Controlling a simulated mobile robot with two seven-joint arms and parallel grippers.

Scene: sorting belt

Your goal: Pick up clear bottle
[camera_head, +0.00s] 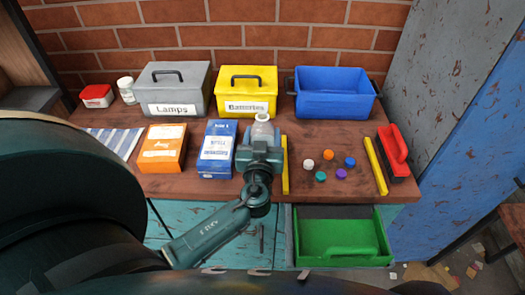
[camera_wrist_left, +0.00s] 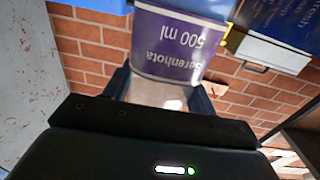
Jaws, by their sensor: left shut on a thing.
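The clear bottle (camera_head: 262,129) shows above my left gripper in the head view, in front of the yellow Batteries box. My left gripper (camera_head: 261,152) is shut on it and hides its lower part. In the left wrist view the bottle (camera_wrist_left: 177,42) shows a purple label reading "Serenhota 500 ml", with a clear part between the fingers of my left gripper (camera_wrist_left: 158,92). From the head view I cannot tell whether the bottle touches the table. My right gripper is not in view.
Behind stand a grey Lamps box (camera_head: 173,92), a yellow Batteries box (camera_head: 246,91) and a blue bin (camera_head: 334,92). Orange (camera_head: 163,147) and blue (camera_head: 216,149) cartons stand left of the gripper. A green drawer (camera_head: 340,240) is below.

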